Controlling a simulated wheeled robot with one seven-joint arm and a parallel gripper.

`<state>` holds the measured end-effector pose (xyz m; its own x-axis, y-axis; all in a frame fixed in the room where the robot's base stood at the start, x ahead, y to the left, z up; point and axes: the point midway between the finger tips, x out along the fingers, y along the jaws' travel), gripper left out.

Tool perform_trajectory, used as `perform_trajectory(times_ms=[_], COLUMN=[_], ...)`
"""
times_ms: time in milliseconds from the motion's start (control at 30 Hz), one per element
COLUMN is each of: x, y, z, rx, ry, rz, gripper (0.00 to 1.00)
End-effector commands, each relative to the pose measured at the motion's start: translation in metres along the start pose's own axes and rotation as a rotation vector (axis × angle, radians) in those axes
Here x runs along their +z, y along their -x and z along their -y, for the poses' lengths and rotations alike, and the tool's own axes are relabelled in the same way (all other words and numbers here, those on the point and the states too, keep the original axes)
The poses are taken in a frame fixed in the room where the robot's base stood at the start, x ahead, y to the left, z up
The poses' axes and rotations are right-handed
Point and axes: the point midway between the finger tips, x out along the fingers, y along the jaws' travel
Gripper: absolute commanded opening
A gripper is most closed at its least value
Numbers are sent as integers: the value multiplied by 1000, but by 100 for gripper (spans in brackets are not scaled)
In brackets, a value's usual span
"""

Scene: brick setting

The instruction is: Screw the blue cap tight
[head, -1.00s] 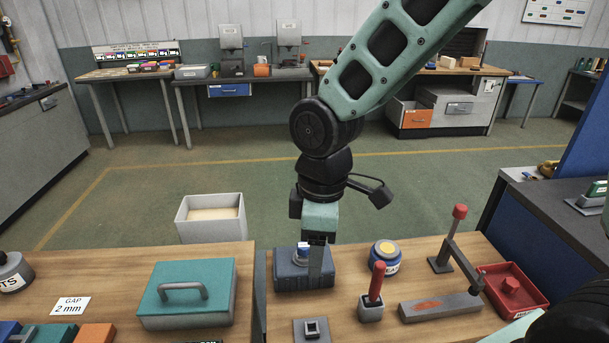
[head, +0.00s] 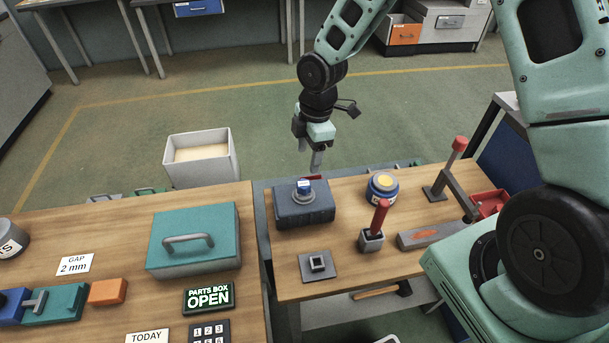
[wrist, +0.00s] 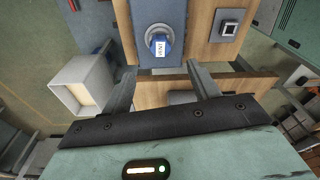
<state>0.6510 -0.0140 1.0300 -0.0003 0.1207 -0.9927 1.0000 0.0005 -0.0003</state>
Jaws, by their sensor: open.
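The blue cap (head: 304,186) sits on a grey collar on top of a dark blue-grey box (head: 290,212) near the bench's far edge. In the wrist view the cap (wrist: 160,44) carries a white label and lies beyond my fingertips, roughly between their lines. My gripper (head: 316,168) is open and empty, hanging behind the box in the head view, with its fingers apart from the cap. Both fingers of my gripper (wrist: 160,82) show in the wrist view. How tight the cap sits cannot be told.
A square socket plate (head: 317,266) lies in front. A teal case (head: 194,240) is left. A pale bin (head: 200,160) stands behind.

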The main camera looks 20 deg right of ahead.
Motion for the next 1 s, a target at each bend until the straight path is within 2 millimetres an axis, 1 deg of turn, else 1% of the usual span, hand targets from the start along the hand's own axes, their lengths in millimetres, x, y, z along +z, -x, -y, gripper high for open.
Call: perform_trajectory(times_ms=[33,300,500,600,700,967,1000], x=[-1,-1,0,0,0,0,0], y=[-10,-59,-85,-93,-96,-98,-98], z=[1,1,0,0,0,0,0], rx=[-5,-4,-1,-1,0,1,1], ry=[3,2,0,0,0,0,0], rz=[1,0,0,1,0,0,0], gripper=[61,61,61,61,61,61,52])
